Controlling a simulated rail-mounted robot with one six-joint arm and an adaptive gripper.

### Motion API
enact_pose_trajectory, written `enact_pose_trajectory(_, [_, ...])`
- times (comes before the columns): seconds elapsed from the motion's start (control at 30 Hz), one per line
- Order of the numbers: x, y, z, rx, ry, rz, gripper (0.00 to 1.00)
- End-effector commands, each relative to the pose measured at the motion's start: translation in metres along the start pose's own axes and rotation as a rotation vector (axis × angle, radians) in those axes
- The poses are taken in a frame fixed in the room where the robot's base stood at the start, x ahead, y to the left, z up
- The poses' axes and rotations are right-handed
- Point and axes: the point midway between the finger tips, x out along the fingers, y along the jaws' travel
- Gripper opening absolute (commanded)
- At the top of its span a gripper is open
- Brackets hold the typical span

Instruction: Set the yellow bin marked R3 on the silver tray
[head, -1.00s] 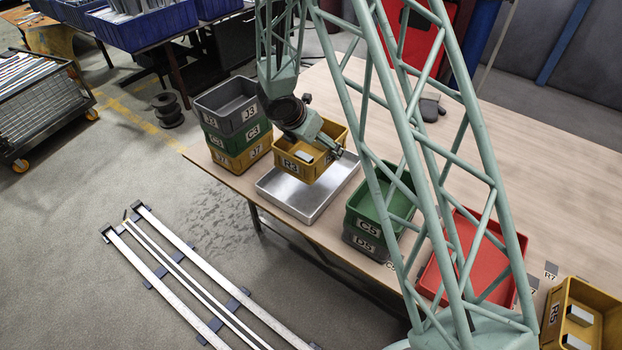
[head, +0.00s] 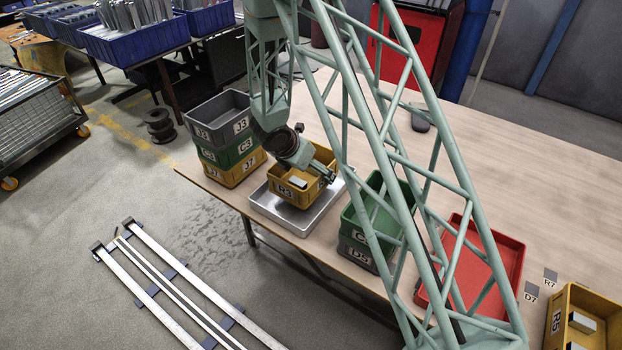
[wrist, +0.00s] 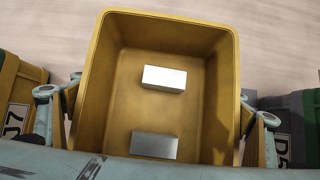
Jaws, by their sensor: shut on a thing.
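The yellow bin marked R3 (head: 284,190) is at the silver tray (head: 306,224), inside its outline in the head view. Whether its base touches the tray floor I cannot tell. My gripper (head: 310,172) is shut on this bin. In the wrist view the bin (wrist: 116,60) appears upright between my fingers, with a pale metal block (wrist: 163,78) and a darker grey block (wrist: 154,145) inside. The tray does not show in the wrist view.
Left of the tray stands a stack: grey J3 (head: 209,132), green C3 (head: 231,155), yellow J7 (head: 236,172). Right of it, a green bin (head: 365,236) sits on grey D5 (head: 357,257). A red tray (head: 513,262) and yellow R5 (head: 557,318) lie further right.

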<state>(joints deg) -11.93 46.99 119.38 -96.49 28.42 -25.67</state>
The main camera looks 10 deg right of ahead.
Motion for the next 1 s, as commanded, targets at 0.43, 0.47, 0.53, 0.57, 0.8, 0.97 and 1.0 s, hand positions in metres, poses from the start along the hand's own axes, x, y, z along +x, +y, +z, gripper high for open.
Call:
enact_pose_trajectory(0.43, [0.019, 0.000, -0.012, -0.001, 0.000, -0.001, 0.77])
enact_pose_trajectory(0.47, [0.021, 0.000, -0.014, -0.001, 0.000, -0.001, 0.77])
enact_pose_trajectory(0.53, [0.026, 0.000, -0.017, -0.001, 0.000, -0.001, 0.77])
enact_pose_trajectory(0.57, [0.028, 0.000, -0.018, -0.001, 0.000, -0.001, 0.77])
enact_pose_trajectory(0.8, [0.031, 0.000, -0.020, 0.001, -0.001, 0.001, 0.77])
enact_pose_trajectory(0.97, [0.031, 0.000, -0.020, 0.001, -0.001, 0.000, 0.77])
enact_pose_trajectory(1.0, [0.032, 0.000, -0.020, 0.001, -0.001, 0.001, 0.77])
